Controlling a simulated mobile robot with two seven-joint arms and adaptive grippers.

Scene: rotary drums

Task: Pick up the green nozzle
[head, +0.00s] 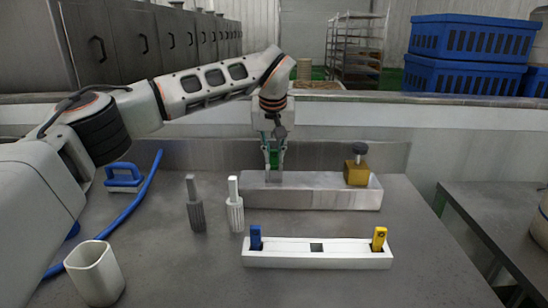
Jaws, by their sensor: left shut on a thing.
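My left gripper (274,164) points down above the left end of the grey metal block at the back of the table. It is shut on the green nozzle (274,154), which shows as a small green patch between the fingers. Its lower end is close to the block's top, and I cannot tell whether it touches. A blue nozzle (255,238) and a yellow nozzle (379,239) stand in the end slots of a white rack (318,262). The rack's middle slot is empty. My right gripper is not in view.
The metal block (325,194) carries a brass valve with a dark knob (356,170) on its right. A grey brush (195,208), a white brush (234,210), a white cup (95,273) and a blue hose (118,213) are on the left. The front right of the table is clear.

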